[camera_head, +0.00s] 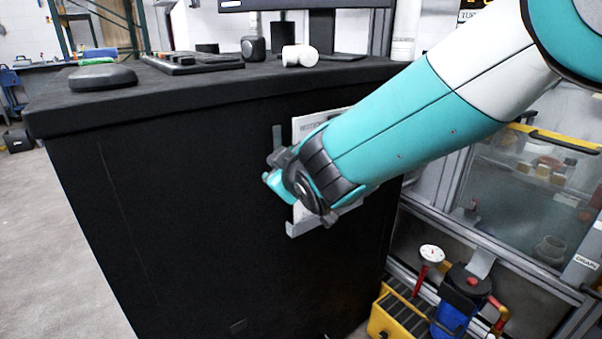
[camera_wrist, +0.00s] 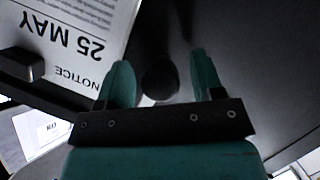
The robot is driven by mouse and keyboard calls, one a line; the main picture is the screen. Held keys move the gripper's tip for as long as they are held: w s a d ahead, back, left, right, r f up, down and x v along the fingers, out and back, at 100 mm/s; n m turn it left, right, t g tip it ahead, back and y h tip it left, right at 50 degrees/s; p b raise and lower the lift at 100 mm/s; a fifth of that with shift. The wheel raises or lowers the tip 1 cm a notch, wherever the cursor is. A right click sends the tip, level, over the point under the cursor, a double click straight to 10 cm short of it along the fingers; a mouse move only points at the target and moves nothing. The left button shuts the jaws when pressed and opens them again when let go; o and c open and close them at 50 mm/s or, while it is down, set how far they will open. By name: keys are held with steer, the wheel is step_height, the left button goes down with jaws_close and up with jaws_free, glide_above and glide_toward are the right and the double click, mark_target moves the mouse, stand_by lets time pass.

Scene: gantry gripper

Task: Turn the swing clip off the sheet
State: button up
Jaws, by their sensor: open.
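The white printed sheet (camera_head: 312,122) is on the front of the black cabinet, partly hidden by my arm. In the wrist view, the sheet (camera_wrist: 75,25) is on the left with its text upside down. A narrow grey strip (camera_head: 278,140), perhaps part of the swing clip, stands just left of the sheet. My gripper (camera_head: 272,182) is in front of the cabinet by the sheet's left edge. In the wrist view, my gripper (camera_wrist: 160,78) is open, its teal fingers either side of a dark round knob (camera_wrist: 158,82). I cannot tell whether they touch it.
The black cabinet (camera_head: 180,200) carries a keyboard (camera_head: 190,62) and monitor on top. A pale ledge (camera_head: 308,228) projects below the sheet. A dark block (camera_wrist: 20,65) overlaps the sheet in the wrist view. A yellow tool caddy (camera_head: 395,318) stands at lower right.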

steer(key=b+v, duration=0.1)
steer(key=v, duration=1.5)
steer(key=shift+s+r, duration=0.1)
steer(key=shift+s, duration=0.05)
steer(key=d+f+m+g+h, duration=0.2)
steer(key=d+f+m+g, duration=0.15)
steer(key=d, duration=0.25)
steer(key=s+d+f+m+g, duration=0.1)
steer(key=s+d+g, duration=0.4)
steer(key=s, duration=0.4)
steer(key=s+d+f+m+g, duration=0.1)
steer(key=s+d+g, duration=0.3)
steer(key=s, duration=0.4)
step_height(320, 180, up, 14)
steer(key=p, duration=1.4)
